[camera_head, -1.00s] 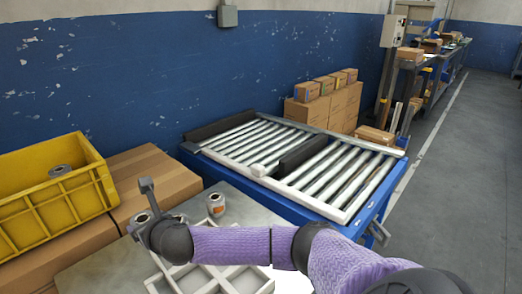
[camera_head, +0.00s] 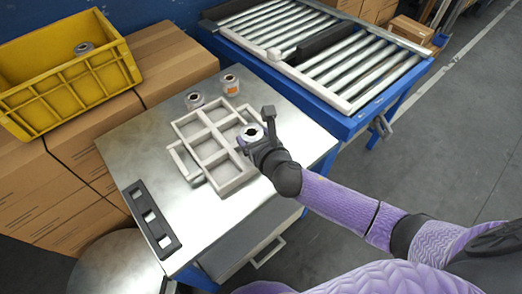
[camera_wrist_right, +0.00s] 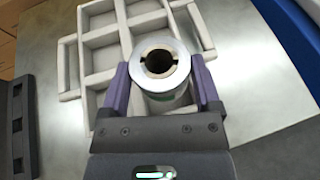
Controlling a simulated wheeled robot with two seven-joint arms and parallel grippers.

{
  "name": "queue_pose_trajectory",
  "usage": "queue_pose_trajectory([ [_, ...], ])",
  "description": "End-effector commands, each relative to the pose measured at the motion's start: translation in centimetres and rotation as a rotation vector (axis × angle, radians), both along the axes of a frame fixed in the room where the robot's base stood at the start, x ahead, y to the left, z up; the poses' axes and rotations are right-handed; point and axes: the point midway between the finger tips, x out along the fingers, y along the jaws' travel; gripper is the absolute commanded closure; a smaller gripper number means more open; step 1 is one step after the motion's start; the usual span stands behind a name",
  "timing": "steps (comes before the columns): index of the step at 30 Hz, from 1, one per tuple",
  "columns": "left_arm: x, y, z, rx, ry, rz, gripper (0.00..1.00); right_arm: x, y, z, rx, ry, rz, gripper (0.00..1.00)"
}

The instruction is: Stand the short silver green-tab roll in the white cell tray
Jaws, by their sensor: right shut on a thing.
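My right gripper (camera_head: 258,138) is shut on a short silver roll (camera_head: 251,132). In the right wrist view the roll (camera_wrist_right: 160,65) stands upright between the two purple fingers, its hollow core facing the camera; a little green shows low on its side. The white cell tray (camera_head: 201,148) lies on the metal table, and the wrist view also shows it (camera_wrist_right: 92,40). The roll is over the tray's right-hand side; I cannot tell whether it touches the tray floor. The cells I can see look empty. My left gripper is not in view.
Two more short rolls stand at the table's back, one silver (camera_head: 194,101) and one with an orange mark (camera_head: 230,85). A black slotted holder (camera_head: 152,220) lies at the table's left. A yellow crate (camera_head: 75,85) holds another roll (camera_head: 83,48). A roller conveyor (camera_head: 330,50) stands behind right.

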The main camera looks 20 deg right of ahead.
Motion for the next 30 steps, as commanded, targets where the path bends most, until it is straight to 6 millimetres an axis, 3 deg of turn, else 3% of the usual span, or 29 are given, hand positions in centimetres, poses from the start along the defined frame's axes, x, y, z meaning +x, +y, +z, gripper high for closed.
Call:
queue_pose_trajectory([
  [1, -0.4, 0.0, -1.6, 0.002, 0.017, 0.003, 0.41, -0.1, 0.0, -2.2, 0.002, 0.006, 0.0, 0.87],
  [6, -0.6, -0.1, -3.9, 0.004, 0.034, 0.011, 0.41, 0.0, 0.0, -5.2, 0.002, 0.005, 0.0, 0.87],
  [17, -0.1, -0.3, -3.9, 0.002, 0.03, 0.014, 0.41, 0.0, 0.0, -5.2, 0.0, 0.0, 0.0, 0.87],
  [18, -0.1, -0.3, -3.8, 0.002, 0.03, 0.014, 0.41, 0.0, 0.0, -5.1, 0.0, 0.0, 0.0, 0.11],
  [20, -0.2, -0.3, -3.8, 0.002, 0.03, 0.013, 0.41, 0.0, 0.0, -5.0, 0.0, 0.0, 0.0, 0.0],
  [28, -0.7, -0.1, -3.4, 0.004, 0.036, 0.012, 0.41, 0.0, 0.0, -4.6, 0.0, -0.002, 0.0, 0.0],
  [30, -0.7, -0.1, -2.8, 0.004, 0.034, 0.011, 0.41, -0.8, -0.1, -4.2, 0.0, 0.001, 0.0, 0.0],
])
